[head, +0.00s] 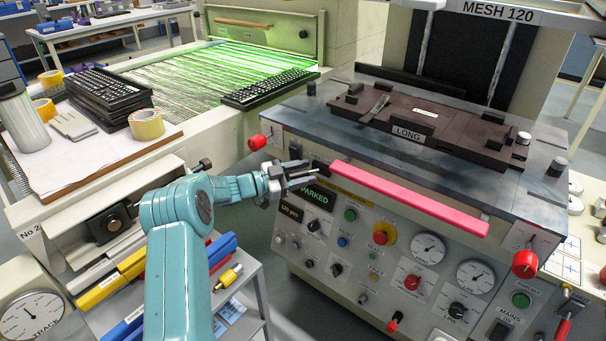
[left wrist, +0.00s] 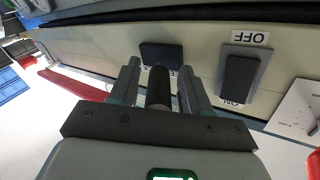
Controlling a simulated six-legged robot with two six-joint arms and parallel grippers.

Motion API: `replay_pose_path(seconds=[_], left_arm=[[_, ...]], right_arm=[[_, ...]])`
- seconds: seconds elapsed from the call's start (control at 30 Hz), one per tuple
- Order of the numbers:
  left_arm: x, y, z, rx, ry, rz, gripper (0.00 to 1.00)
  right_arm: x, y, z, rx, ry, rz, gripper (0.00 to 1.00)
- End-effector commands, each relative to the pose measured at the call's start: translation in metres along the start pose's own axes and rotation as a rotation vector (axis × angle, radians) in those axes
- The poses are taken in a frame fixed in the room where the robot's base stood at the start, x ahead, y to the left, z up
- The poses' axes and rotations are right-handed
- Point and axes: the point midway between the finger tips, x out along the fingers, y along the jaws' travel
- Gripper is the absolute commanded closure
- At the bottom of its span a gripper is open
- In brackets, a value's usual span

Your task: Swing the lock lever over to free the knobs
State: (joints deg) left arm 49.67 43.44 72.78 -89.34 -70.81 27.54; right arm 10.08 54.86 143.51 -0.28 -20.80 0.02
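My left gripper (head: 300,181) is at the upper left of the machine's front panel, its fingers pointing at the panel. In the left wrist view my left gripper (left wrist: 159,86) has its two fingers apart, with a dark round handle (left wrist: 158,88) between them. It may be the lock lever; narrow gaps seem to show on both sides. In the head view the gripper hides this part. A red knob (head: 257,142) stands just up and left of the gripper, and another red knob (head: 525,262) is at the panel's right end. My right gripper is not in view.
A long pink bar (head: 408,200) runs along the machine's front edge, right of my gripper. A black switch (left wrist: 238,82) marked OFF is beside the handle.

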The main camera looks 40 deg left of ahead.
Motion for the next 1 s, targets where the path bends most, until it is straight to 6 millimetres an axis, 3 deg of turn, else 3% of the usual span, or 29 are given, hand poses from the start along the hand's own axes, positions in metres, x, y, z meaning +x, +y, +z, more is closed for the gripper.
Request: replay_pose_path(seconds=[0.37,0.47,0.8,1.0], left_arm=[[-0.005,0.001,0.001,-0.002,-0.004,0.001,0.52],[-0.021,-0.001,0.0,-0.001,-0.005,-0.001,0.52],[-0.11,-0.001,0.0,-0.002,-0.005,-0.003,0.52],[-0.147,0.0,0.0,-0.001,-0.003,-0.001,0.52]], right_arm=[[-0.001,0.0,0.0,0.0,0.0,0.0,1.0],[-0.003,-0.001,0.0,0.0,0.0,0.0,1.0],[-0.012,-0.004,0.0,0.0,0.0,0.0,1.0],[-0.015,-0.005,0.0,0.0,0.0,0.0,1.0]])
